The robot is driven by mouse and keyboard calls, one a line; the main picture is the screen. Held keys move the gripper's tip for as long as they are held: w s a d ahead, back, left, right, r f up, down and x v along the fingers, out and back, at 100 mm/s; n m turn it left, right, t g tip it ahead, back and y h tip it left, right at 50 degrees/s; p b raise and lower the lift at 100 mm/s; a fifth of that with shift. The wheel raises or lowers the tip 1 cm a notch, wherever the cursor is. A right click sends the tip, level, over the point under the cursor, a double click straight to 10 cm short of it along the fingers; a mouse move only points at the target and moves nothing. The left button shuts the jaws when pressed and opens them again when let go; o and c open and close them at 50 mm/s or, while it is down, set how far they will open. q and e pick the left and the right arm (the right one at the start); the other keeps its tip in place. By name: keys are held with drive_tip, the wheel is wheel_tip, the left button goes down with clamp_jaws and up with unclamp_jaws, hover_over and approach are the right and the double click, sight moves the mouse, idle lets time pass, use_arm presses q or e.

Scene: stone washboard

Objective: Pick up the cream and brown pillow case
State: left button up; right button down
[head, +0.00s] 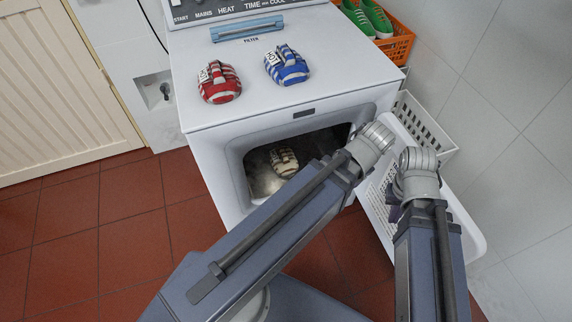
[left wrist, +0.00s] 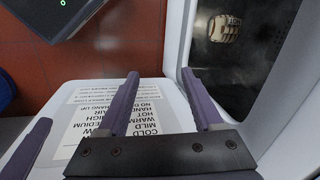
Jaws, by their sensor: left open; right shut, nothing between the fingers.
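The cream and brown pillow case (head: 283,160) is a small striped bundle lying inside the dark opening of the white machine (head: 215,180). It also shows in the left wrist view (left wrist: 225,28), at the upper right through the opening. My left gripper (left wrist: 158,76) is open and empty over the open door (left wrist: 70,98), apart from the pillow case. Its fingers are hidden behind my arm in the head view. My right gripper (head: 395,207) is mostly hidden by its own wrist, in front of the open door. It is shut and holds nothing.
A red striped bundle (head: 219,83) and a blue striped bundle (head: 287,66) lie on the machine's top. The open door (head: 462,215) stands at the right of the opening. A white basket (head: 422,122) and an orange crate (head: 399,43) with green shoes are beyond.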

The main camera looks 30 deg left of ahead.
use_arm(q)
drive_tip(key=w+a+f+m+t+y+b, duration=0.2)
drive_tip(key=w+a+f+m+b, duration=0.2)
drive_tip(key=w+a+f+b, duration=0.45)
drive_tip(key=w+a+f+m+t+y+b, duration=0.25)
drive_tip(key=a+f+m+b, duration=0.2)
drive_tip(key=f+b, duration=0.7)
drive_tip(key=m+t+y+b, duration=0.3)
drive_tip(key=m+b, duration=0.7)
drive_tip(key=b, duration=1.3)
approach(284, 153)
drive_tip(key=w+f, duration=0.1)
drive_tip(key=shift+w+a+f+m+y+b, duration=0.1)
drive_tip(key=shift+a+f+m+y+b, duration=0.05)
drive_tip(key=shift+a+m+b, duration=0.2)
drive_tip(key=shift+w+a+f+m+y+b, duration=0.1)
drive_tip(key=shift+w+a+f+m+b, duration=0.1)
drive_tip(key=shift+a+b, duration=0.25)
drive_tip(key=shift+a+r, duration=0.1)
drive_tip(key=shift+a, duration=0.05)
drive_tip(key=shift+w+a, duration=0.1)
drive_tip(key=shift+b+x, duration=1.35)
drive_tip(key=shift+x, duration=2)
drive_tip(key=shift+w+a, duration=0.3)
drive_tip(key=shift+c, duration=0.2)
